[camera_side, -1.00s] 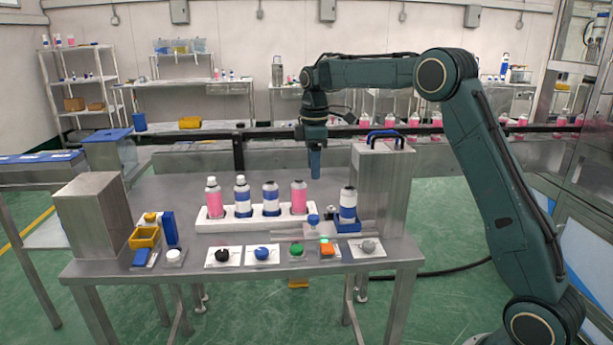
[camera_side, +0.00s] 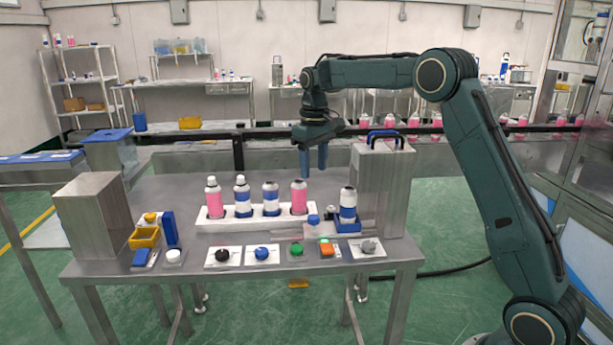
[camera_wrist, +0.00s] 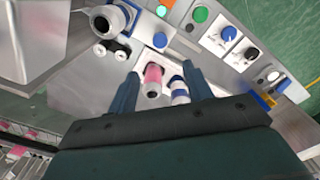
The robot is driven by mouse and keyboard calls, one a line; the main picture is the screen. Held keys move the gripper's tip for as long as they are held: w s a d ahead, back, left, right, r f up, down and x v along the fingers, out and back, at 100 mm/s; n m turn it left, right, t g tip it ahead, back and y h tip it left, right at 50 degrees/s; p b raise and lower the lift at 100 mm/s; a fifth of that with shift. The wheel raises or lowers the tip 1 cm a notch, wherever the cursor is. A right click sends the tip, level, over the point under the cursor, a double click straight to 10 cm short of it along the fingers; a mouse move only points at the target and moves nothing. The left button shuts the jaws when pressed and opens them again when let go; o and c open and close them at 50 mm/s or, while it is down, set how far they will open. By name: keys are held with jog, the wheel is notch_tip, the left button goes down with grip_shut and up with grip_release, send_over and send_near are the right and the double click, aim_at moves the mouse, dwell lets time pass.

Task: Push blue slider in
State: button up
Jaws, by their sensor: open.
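The blue slider (camera_side: 347,227) is a low blue carrier at the right of the bench, beside the steel machine housing. A blue-and-white can (camera_side: 348,204) stands upright in it. A round blue knob (camera_side: 313,220) stands just left of the slider. My gripper (camera_side: 313,174) is open and empty, with blue fingers pointing down, above and behind the right end of the can rack. In the wrist view the slider (camera_wrist: 131,14) shows at upper left around its can (camera_wrist: 106,20), beyond the fingers (camera_wrist: 160,85). No contact with the slider shows.
A white rack (camera_side: 240,223) holds several pink and blue-banded cans left of the slider. A steel housing (camera_side: 384,195) with a blue handle stands at right. Knobs and buttons (camera_side: 262,253) line the front edge. A yellow bin (camera_side: 145,237) and blue blocks sit at left.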

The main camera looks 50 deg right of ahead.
aim_at(314, 217)
jog(key=shift+m, duration=0.6)
notch_tip(314, 217, down, 14)
jog(key=shift+r, duration=0.1)
dwell(0.5)
jog(key=shift+c, duration=0.2)
grip_shut()
